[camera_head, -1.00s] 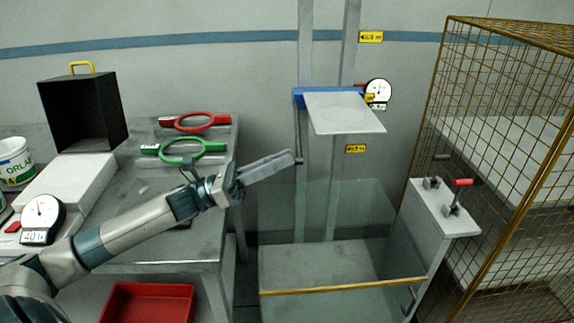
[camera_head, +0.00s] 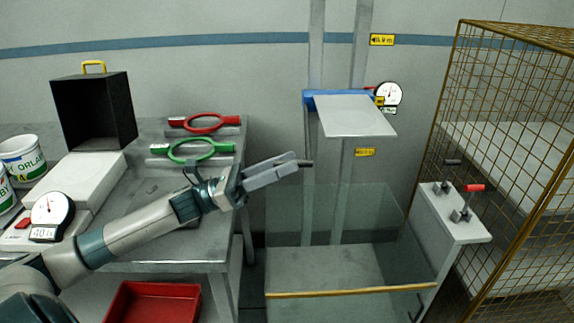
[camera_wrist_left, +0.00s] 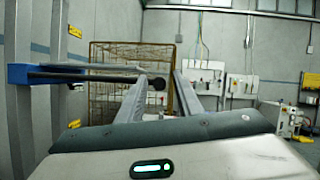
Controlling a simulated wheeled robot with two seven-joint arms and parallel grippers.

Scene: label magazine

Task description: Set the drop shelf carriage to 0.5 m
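The drop shelf carriage is a pale plate (camera_head: 357,117) on a blue bracket (camera_head: 318,97), riding on two upright rails against the wall. A dark rod hangs from the bracket's left side and ends in a short black handle (camera_head: 307,163). My left gripper (camera_head: 299,160) is at this handle, with its fingers pointing right. In the left wrist view, the fingers are apart and the black handle end (camera_wrist_left: 158,84) shows between their tips; I cannot tell if they touch it. The blue bracket (camera_wrist_left: 17,73) shows at left there. My right gripper is not in view.
Yellow height labels (camera_head: 382,40) and a round dial (camera_head: 389,94) are beside the rails. A glass-sided bin (camera_head: 350,292) stands below the shelf. A cabinet with levers (camera_head: 455,225) and a wire cage (camera_head: 520,150) are at right. The workbench (camera_head: 150,253) is at left.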

